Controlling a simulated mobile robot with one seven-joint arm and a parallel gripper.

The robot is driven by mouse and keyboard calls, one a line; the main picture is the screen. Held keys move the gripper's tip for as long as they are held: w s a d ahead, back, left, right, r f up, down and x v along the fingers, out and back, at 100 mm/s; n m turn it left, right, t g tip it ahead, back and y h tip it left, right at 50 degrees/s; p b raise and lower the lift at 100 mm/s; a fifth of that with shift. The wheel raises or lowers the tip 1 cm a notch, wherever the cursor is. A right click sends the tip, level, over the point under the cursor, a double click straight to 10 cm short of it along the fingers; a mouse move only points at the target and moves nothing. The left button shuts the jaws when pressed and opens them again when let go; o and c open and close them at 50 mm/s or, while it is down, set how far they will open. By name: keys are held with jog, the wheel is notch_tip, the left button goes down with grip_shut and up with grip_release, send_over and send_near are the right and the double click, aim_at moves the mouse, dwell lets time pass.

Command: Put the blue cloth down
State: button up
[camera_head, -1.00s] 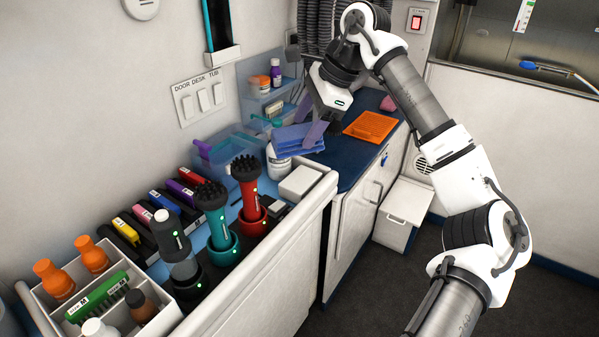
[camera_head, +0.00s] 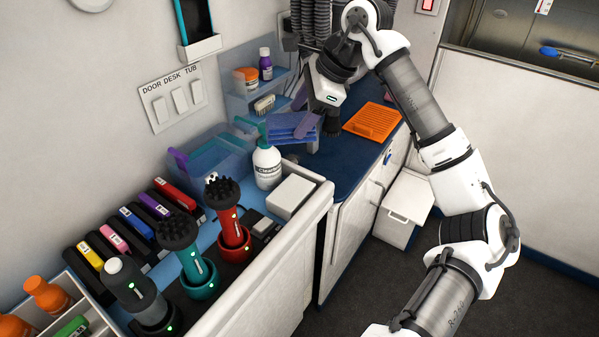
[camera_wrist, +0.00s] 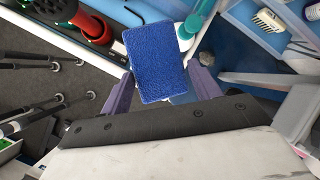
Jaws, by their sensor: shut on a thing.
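The blue cloth (camera_head: 292,127) is a folded, flat pad. My gripper (camera_head: 306,124) is shut on it, with purple fingers at its near end. In the head view it shows over the left part of the dark blue desk top (camera_head: 345,165), behind the white spray bottle; whether it touches the desk I cannot tell. In the wrist view the cloth (camera_wrist: 157,58) sticks out between the fingers and hides part of the bottle.
An orange mat (camera_head: 373,120) lies at the right. Clear shelves (camera_head: 250,100) with jars are behind. Bare desk lies in front of the mat.

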notch_tip(320, 180, down, 16)
jog(key=p, duration=0.3)
jog(key=shift+r, duration=0.25)
jog(key=shift+f+b, duration=0.35)
jog(key=shift+b, duration=0.15)
jog(key=o, duration=1.3)
jog(key=shift+r, duration=0.1)
jog(key=shift+r+p, duration=0.4)
jog(key=shift+p, duration=0.3)
jog(key=b+v, duration=0.3)
jog(key=v, duration=0.8)
jog(key=shift+d+r, duration=0.25)
jog(key=shift+s, duration=0.1)
